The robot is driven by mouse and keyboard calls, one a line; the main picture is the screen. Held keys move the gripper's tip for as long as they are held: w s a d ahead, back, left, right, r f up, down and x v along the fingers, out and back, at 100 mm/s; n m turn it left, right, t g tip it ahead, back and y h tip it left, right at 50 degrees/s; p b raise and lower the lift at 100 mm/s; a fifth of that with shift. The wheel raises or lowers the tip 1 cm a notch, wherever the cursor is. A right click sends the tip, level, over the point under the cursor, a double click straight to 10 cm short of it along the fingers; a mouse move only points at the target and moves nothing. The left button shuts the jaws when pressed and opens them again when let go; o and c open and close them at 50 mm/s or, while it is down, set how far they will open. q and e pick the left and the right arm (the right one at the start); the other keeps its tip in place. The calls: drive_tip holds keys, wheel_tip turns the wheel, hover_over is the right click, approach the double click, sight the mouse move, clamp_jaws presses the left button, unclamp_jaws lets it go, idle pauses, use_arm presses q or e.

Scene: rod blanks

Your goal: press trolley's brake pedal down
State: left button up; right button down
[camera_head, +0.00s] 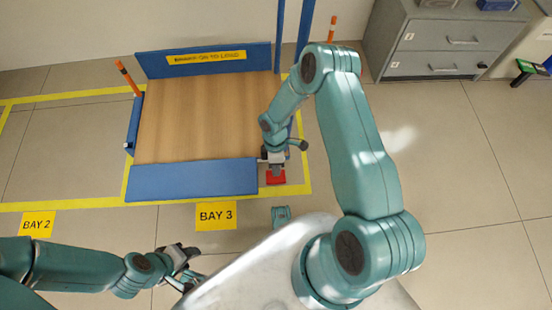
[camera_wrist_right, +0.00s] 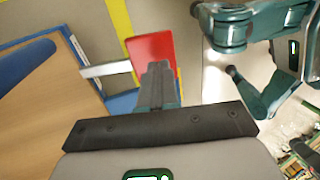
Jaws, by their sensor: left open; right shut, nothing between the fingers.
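The trolley has a wooden deck (camera_head: 205,115) in a blue frame and stands in the yellow-marked bay. Its red brake pedal (camera_head: 276,178) sticks out at the near right corner. In the right wrist view the pedal (camera_wrist_right: 150,47) is a red plate on a pale metal lever (camera_wrist_right: 106,69). My right gripper (camera_head: 276,167) is shut and empty, right over the pedal. Its fingers (camera_wrist_right: 158,72) overlap the pedal's near part; I cannot tell whether they touch it. My left gripper (camera_head: 190,272) is open and empty over the floor at the lower left, away from the trolley.
A yellow sign (camera_head: 206,56) is on the trolley's blue back board. Orange-topped posts (camera_head: 127,77) stand at its sides. A grey drawer cabinet (camera_head: 436,45) is at the back right. A BAY 3 floor label (camera_head: 216,216) lies in front of the trolley. The floor at right is clear.

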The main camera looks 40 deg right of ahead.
use_arm(q)
drive_tip(key=shift+w+a+f, duration=0.1)
drive_tip(key=shift+f, duration=0.25)
use_arm(e)
drive_tip(key=shift+x, duration=1)
